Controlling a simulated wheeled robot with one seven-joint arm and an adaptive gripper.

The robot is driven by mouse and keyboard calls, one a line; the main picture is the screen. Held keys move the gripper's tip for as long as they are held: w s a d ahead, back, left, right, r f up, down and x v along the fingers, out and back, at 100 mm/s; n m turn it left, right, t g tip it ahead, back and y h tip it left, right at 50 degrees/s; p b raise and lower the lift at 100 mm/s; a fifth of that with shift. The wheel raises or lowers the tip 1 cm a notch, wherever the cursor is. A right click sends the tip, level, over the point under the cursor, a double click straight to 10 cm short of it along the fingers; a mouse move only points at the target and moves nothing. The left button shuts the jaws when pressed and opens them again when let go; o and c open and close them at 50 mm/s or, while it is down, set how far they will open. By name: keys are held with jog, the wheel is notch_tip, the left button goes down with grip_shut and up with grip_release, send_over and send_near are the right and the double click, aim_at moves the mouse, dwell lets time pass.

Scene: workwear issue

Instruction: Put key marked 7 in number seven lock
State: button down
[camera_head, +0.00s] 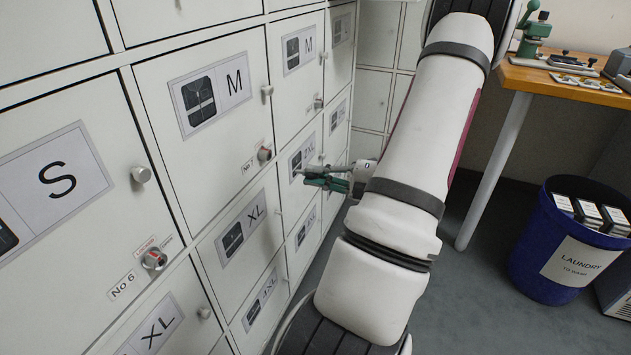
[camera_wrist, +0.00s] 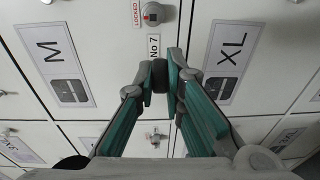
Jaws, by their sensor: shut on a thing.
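The number seven lock (camera_head: 264,153) is a round metal cylinder on the M locker door, with a "No 7" label beside it. In the wrist view the lock (camera_wrist: 153,14) is at the top, with a red mark and a "LOCKED" label. My gripper (camera_head: 312,177) is to the right of this lock in the head view, with its green fingers pointing left towards the lockers. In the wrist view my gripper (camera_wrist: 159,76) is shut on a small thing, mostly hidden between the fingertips. I take it for the key; its number does not show. The held thing is apart from the lock.
The number six lock (camera_head: 154,258) is at lower left, also with a red mark. Lockers marked S, M and XL fill the left. A wooden bench (camera_head: 560,82) with tools stands at the right, above a blue laundry bin (camera_head: 545,262). Grey floor lies open between.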

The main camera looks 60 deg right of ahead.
jog(key=s+d+m+h, duration=0.1)
jog(key=d+h, duration=0.1)
jog(key=b, duration=0.4)
send_near(265, 154)
jog(key=shift+f, duration=0.8)
jog(key=shift+w+d+t+p, duration=0.2)
jog(key=shift+w+p, duration=0.2)
jog(key=shift+w, duration=0.4)
jog(key=shift+w+d+t+p, duration=0.2)
jog(key=shift+w+p, duration=0.15)
jog(key=shift+w, duration=0.4)
jog(key=shift+p, duration=1.75)
dwell(0.5)
jog(key=shift+w+p, duration=0.7)
jog(key=shift+p, duration=0.1)
dwell(1.7)
